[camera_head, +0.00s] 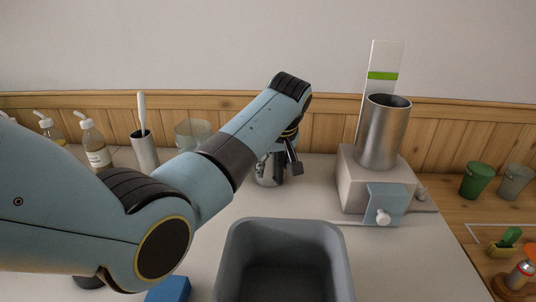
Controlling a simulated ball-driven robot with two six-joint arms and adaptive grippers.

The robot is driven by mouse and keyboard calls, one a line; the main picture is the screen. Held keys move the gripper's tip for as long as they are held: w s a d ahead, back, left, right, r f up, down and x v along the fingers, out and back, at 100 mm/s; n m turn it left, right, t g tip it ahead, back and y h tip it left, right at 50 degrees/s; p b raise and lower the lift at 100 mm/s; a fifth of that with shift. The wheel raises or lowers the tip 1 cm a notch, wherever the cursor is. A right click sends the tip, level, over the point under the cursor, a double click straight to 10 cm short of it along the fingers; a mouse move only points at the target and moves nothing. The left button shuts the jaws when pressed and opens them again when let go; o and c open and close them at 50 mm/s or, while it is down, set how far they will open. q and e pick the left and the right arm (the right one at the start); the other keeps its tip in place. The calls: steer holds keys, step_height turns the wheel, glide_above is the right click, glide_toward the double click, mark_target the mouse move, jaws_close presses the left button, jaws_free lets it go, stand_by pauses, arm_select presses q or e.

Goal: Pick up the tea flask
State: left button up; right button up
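My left arm reaches across the view from the left, and its gripper (287,167) points down over the back middle of the light worktop. A shiny, see-through or metallic vessel (268,178) stands right behind or between the fingers; it may be the tea flask, but most of it is hidden. I cannot tell whether the fingers touch it or how far apart they are. A tall steel cylinder (384,134) stands upright on a pale block with a tap on its front. My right gripper is not in view.
A grey open bin (283,228) stands at the front middle. Pump bottles (96,150), a cup with a utensil (145,150) and a glass bowl (192,132) stand at the back left. Green and grey cups (477,181) are on the wooden surface at right.

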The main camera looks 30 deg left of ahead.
arm_select(q)
jaws_close()
steer(key=shift+w+r, duration=0.1)
steer(key=shift+r, duration=0.1)
stand_by(0.4)
